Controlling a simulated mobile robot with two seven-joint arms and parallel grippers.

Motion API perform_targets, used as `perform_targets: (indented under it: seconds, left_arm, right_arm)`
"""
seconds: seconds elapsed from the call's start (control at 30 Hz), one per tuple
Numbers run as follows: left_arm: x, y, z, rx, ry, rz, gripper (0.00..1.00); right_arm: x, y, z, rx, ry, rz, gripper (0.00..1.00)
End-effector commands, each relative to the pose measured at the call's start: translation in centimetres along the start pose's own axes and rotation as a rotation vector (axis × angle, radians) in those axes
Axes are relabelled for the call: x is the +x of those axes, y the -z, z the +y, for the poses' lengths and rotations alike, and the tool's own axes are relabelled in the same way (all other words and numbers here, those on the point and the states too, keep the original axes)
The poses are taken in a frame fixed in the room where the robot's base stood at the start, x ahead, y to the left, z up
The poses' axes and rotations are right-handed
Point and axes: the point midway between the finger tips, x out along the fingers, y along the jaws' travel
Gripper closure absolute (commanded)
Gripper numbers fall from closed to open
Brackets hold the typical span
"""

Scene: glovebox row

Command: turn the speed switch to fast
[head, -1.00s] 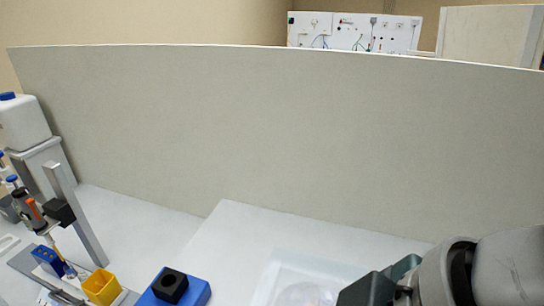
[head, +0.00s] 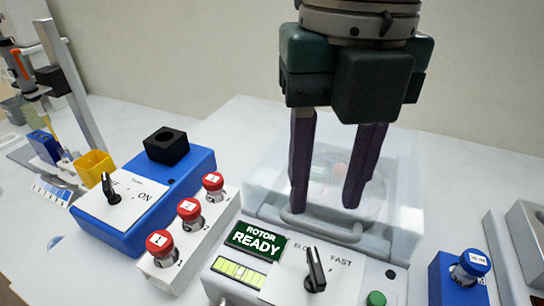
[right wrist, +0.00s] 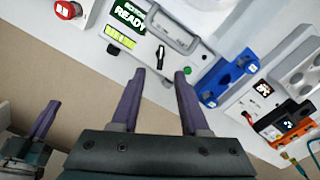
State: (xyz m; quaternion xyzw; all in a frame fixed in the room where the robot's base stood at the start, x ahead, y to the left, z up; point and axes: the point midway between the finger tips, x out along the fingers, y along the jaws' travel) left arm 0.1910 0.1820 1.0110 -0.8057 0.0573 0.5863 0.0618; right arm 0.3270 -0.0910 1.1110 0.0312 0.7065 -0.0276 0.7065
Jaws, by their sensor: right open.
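The speed switch (head: 315,270) is a black knob on the white front panel of a centrifuge, between a partly hidden left label and FAST on the right. Its handle stands nearly upright in the picture, leaning slightly left. It also shows in the right wrist view (right wrist: 160,56), ahead of the fingertips. My right gripper (head: 324,208) is open and empty, its purple fingers pointing down in front of the clear lid, above and behind the switch and apart from it. In the right wrist view, another gripper, my left (right wrist: 42,125), shows at the left edge; its opening is unclear.
A green display (head: 256,241) reads ROTOR READY. A green button (head: 376,298) sits right of the switch. A grey lid handle (head: 310,228) lies behind the panel. A white rack (head: 220,222) with red-capped vials and a blue device (head: 90,228) stand left; a blue holder (head: 447,285) stands right.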

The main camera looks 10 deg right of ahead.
Motion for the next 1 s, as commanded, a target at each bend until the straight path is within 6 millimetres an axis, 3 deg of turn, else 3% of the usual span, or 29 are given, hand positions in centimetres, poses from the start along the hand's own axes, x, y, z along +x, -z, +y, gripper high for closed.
perform_targets:
  seconds: [0.17, 0.4, 0.6, 1.0]
  left_arm:
    - [0.0, 0.0, 0.0, 0.000, 0.000, 0.001, 1.00]
    - [0.1, 0.0, 0.0, 0.001, 0.001, 0.002, 1.00]
    - [0.2, -0.1, -0.1, 0.001, 0.002, 0.002, 1.00]
    - [0.2, -0.1, -0.1, 0.002, 0.002, 0.001, 1.00]
  right_arm:
    - [1.6, -0.1, -0.2, -0.014, 0.009, 0.005, 0.55]
    - [6.3, 0.0, -0.2, -0.012, 0.008, 0.004, 0.55]
    - [9.0, -0.1, -0.2, -0.011, 0.007, 0.002, 0.55]
    - [9.8, -0.1, -0.2, -0.013, 0.006, -0.001, 0.57]
